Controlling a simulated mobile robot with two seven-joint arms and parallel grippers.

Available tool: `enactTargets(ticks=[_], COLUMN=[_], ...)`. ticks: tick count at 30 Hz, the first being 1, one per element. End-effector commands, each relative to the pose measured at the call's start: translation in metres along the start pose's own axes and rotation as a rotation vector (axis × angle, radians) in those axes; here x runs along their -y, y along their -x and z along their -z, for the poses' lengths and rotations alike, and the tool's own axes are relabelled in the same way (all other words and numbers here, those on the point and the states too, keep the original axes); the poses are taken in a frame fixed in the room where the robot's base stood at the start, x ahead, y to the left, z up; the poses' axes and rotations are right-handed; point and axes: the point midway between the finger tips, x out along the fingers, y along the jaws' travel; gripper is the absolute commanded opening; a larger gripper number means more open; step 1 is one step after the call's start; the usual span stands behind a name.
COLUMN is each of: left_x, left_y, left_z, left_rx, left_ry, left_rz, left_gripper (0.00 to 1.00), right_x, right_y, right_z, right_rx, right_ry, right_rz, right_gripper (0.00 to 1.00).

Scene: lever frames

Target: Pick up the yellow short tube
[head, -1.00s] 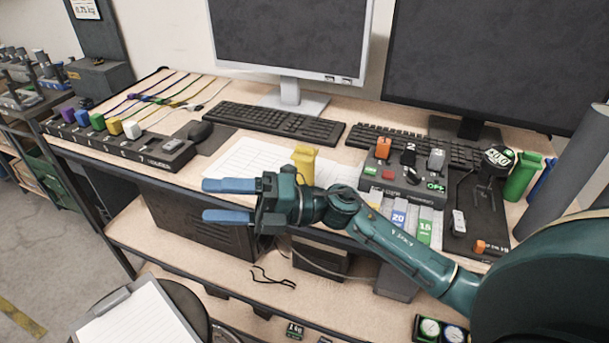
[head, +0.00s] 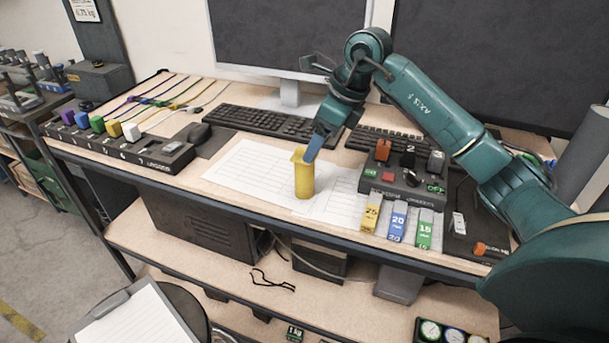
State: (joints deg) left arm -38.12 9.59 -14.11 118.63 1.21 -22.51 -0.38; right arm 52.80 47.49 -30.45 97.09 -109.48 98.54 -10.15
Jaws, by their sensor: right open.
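The yellow short tube (head: 304,181) stands upright on white paper sheets near the middle of the table. My right gripper (head: 316,146) points down from above, with its blue fingers at the upper right of the tube's rim. One finger overlaps the rim in the picture; I cannot tell whether it touches. The gripper is open and holds nothing that I can see. The second finger is mostly hidden. My left gripper is not in view.
A grey control box (head: 405,185) with switches stands right of the tube. Labelled yellow, blue and green blocks (head: 397,220) lie near the front edge. A keyboard (head: 265,124) and monitors are behind. Paper left of the tube is clear.

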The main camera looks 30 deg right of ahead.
Motion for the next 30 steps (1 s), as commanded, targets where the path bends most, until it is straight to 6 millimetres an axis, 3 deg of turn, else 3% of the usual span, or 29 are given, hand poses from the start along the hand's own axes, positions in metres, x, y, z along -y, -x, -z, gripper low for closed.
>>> enactTargets(ticks=[3, 11, 19, 29, 30], left_x=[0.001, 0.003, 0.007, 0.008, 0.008], left_y=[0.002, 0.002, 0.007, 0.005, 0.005], left_z=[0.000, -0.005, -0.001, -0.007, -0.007], left_rx=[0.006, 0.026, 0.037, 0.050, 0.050], left_ry=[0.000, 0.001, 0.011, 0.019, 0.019], left_rz=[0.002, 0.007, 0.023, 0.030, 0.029], left_gripper=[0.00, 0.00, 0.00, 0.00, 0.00], right_x=[-0.001, -0.001, -0.001, 0.000, 0.000], right_y=[-0.021, -0.041, -0.080, -0.089, -0.089], right_z=[-0.001, 0.000, 0.001, 0.002, 0.002], right_rx=[0.000, 0.001, 0.002, 0.002, 0.002], right_ry=[0.000, 0.000, 0.000, 0.001, 0.001], right_rz=[-0.003, -0.004, -0.004, -0.001, -0.001], right_gripper=[0.68, 0.68, 0.68, 0.68, 0.65])
